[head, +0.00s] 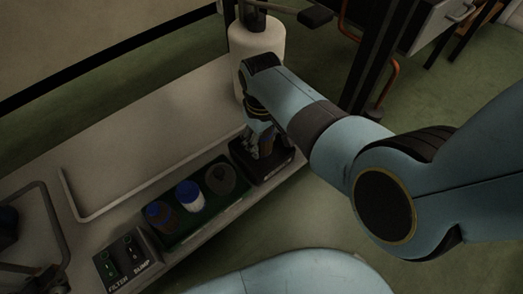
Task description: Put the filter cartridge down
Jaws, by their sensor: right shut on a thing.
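My right gripper (262,143) reaches down from the right with its fingers low over a black square box or stand (284,168) at the right end of the bench. It is shut on the filter cartridge, which is mostly hidden by the fingers and wrist. I cannot tell whether the cartridge touches the black stand. My left gripper cannot be made out in the view.
A green tray (205,221) left of the black stand holds a brown blue-capped bottle (161,217), a white blue-capped bottle (190,195) and a dark round item (220,179). A FILTER/PUMP switch box (126,261) is at front left. A white cylinder (258,45) stands behind.

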